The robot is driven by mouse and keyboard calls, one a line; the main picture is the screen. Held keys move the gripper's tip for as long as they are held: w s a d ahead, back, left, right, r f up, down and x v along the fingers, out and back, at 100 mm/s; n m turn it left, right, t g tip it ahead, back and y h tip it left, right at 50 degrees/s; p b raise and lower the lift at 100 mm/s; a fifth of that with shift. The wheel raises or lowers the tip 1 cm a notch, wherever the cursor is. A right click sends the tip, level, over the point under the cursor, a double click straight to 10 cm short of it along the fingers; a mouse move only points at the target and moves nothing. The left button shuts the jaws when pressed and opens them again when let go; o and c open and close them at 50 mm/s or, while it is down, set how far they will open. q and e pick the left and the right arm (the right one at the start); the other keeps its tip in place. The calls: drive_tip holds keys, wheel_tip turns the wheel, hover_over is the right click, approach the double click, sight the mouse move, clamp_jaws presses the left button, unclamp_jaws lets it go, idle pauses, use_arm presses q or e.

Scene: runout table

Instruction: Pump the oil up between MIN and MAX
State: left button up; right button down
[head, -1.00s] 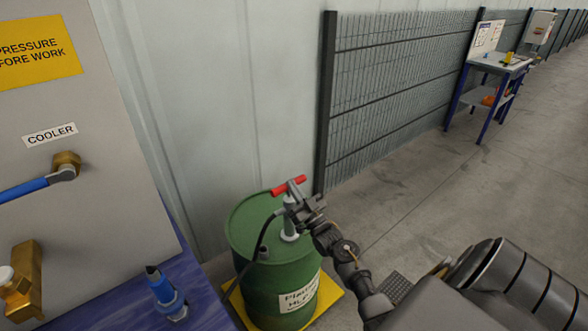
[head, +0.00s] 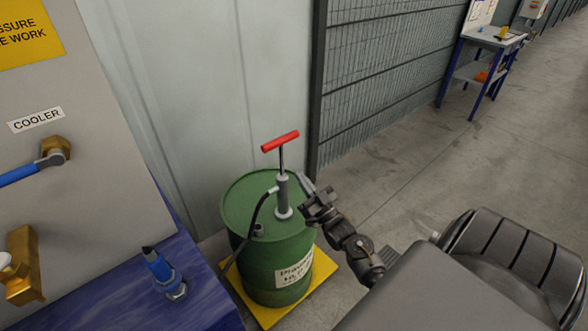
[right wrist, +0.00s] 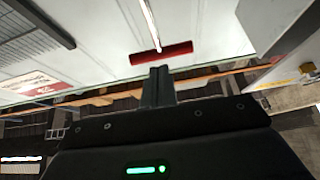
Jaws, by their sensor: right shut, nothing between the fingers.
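A hand pump (head: 283,195) with a grey body stands on top of a green drum (head: 262,250). Its red T-handle (head: 280,141) is up, with a length of bare rod showing below it. A black hose runs from the pump down the drum's left side. My right gripper (head: 306,188) is shut and empty, just right of the pump body and below the handle, not holding it. In the right wrist view the red handle (right wrist: 160,54) lies beyond the closed fingertips (right wrist: 160,72). My left gripper is out of view. No oil level or MIN and MAX marks show.
The drum stands on a yellow base (head: 322,268). A blue bench (head: 205,300) with a blue-and-black fitting (head: 162,270) and a grey panel with a COOLER label (head: 36,119) are at the left. A mesh fence (head: 385,75) stands behind; open floor (head: 430,165) lies right.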

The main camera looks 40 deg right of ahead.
drive_tip(key=shift+v, duration=0.9)
drive_tip(key=shift+r, duration=0.15)
idle(1.0)
wheel_tip(320, 180, up, 9)
drive_tip(key=p, duration=0.1)
drive_tip(key=shift+d+r, duration=0.15)
drive_tip(key=shift+w, duration=0.1)
